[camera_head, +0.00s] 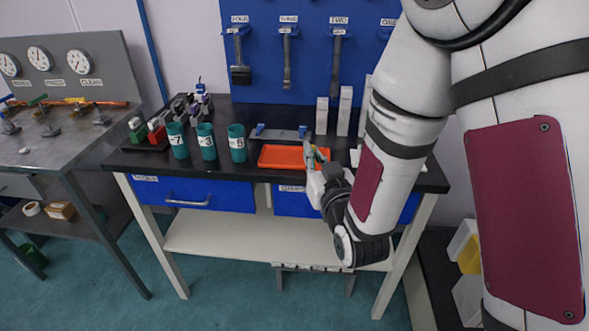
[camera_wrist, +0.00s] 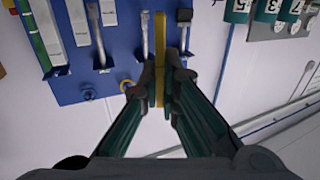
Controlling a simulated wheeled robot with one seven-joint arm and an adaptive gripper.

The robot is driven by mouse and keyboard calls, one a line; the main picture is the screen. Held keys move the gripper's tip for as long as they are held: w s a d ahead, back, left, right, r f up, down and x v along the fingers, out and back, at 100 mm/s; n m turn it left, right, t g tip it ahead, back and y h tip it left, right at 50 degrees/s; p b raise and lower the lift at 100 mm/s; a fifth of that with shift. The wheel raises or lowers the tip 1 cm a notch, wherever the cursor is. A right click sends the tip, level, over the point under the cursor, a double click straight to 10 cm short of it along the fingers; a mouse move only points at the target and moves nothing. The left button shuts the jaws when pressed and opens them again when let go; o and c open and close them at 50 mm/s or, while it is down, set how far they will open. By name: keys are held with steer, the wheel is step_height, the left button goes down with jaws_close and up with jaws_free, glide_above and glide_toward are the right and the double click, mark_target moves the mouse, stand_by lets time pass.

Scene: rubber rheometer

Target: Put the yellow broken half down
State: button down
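My gripper (camera_wrist: 168,85) appears shut on a long, narrow yellow piece (camera_wrist: 159,45), which sticks out past the fingertips in the wrist view. Whether it is a broken half cannot be told, since the fingers cover part of it. In the head view my gripper (camera_head: 313,155) is at the right end of the orange tray (camera_head: 272,157) on the dark bench top. The fingers hide part of the tray's right side. The held piece is too small there to make out clearly.
Three teal cups (camera_head: 207,142) with numbers stand left of the tray. A blue-ended fixture (camera_head: 280,133) lies behind it, and white upright boxes (camera_head: 345,110) stand at the back right. Tools hang on the blue board (camera_head: 262,60). Dark bench shows between cups and tray.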

steer(key=a+f+y+b, duration=0.1)
steer(key=a+b, duration=0.1)
steer(key=a, duration=0.1)
steer(key=b, duration=0.3)
glide_above(281, 160)
steer(key=shift+f+n, duration=0.4)
steer(key=shift+f, duration=0.45)
steer(key=shift+f+b, duration=0.3)
steer(key=shift+f, duration=1.4)
steer(key=shift+f, duration=0.1)
steer(key=c, duration=1.8)
jaws_free()
